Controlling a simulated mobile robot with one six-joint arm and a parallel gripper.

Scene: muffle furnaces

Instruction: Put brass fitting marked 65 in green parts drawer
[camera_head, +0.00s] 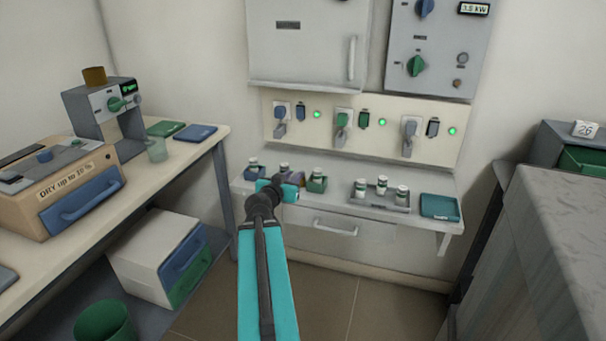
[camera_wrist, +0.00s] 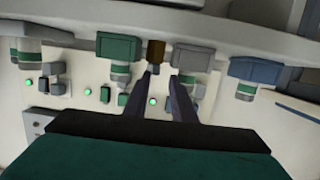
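A small brown, brass-like piece (camera_wrist: 156,50) shows in the wrist view just beyond my fingertips, at the shelf between a green holder and a grey one. No number is legible on it. My gripper (camera_wrist: 163,74) has its two dark fingers apart, with nothing seen clasped between them. In the head view my gripper (camera_head: 283,188) is over the left part of the wall shelf, where my wrist hides part of the scene. A green drawer front (camera_head: 190,284) is low on a white cabinet under the left table. Another green front (camera_head: 582,161) is in the dark cabinet at right.
Switches and plugs sit above. A green bin (camera_head: 103,321) stands at lower left. A grey counter (camera_head: 545,240) bounds the right.

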